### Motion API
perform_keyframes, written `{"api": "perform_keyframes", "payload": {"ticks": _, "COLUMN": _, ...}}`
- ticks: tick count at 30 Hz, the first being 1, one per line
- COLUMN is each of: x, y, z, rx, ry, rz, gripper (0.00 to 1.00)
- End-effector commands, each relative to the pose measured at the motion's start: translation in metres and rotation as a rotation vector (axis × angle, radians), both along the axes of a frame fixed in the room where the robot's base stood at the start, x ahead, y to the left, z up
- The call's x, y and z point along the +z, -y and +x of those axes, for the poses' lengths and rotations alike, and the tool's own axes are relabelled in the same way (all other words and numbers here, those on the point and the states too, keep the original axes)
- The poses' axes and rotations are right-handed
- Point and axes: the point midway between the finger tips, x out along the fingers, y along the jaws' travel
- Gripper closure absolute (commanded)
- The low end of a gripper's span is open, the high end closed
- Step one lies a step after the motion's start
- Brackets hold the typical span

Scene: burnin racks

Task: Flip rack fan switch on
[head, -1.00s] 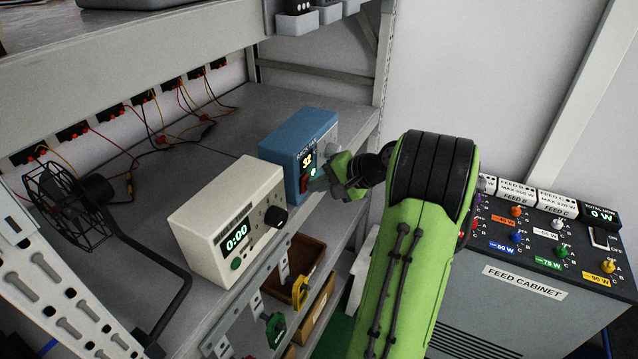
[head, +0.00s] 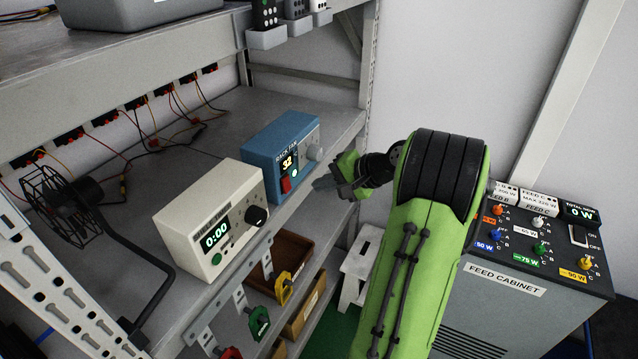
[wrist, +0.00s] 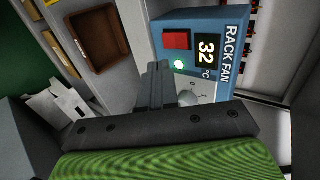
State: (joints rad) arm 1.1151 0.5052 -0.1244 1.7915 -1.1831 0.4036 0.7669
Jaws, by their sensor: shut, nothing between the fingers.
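The blue rack fan box (head: 257,150) stands on the shelf and also shows in the wrist view (wrist: 217,18). Its display (head: 287,163) reads 32 °C. The red rocker switch (head: 286,184) is on its front face, larger in the wrist view (wrist: 176,40); which way it is tipped is hard to tell. A small green light (wrist: 180,65) glows beside the switch. My gripper (head: 322,184) is shut and empty, in front of the box and right of the switch. In the wrist view its fingers (wrist: 157,78) end short of the switch, apart from it.
A cream timer box (head: 205,195) showing 0:00 stands left of the blue box. A black caged fan (head: 55,205) is at the shelf's left. The feed cabinet (head: 530,295) stands at right.

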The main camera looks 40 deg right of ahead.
Motion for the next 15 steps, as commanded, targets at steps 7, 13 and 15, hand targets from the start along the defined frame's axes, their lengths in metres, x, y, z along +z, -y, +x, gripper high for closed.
{"api": "perform_keyframes", "payload": {"ticks": 7, "x": 0.026, "y": 0.012, "z": -0.033, "rx": 0.0, "ry": 0.001, "rz": -0.001, "gripper": 1.0}}
{"api": "perform_keyframes", "payload": {"ticks": 13, "x": 0.043, "y": 0.02, "z": -0.056, "rx": 0.002, "ry": 0.001, "rz": -0.001, "gripper": 1.0}}
{"api": "perform_keyframes", "payload": {"ticks": 15, "x": 0.045, "y": 0.021, "z": -0.06, "rx": 0.004, "ry": 0.001, "rz": 0.0, "gripper": 1.0}}
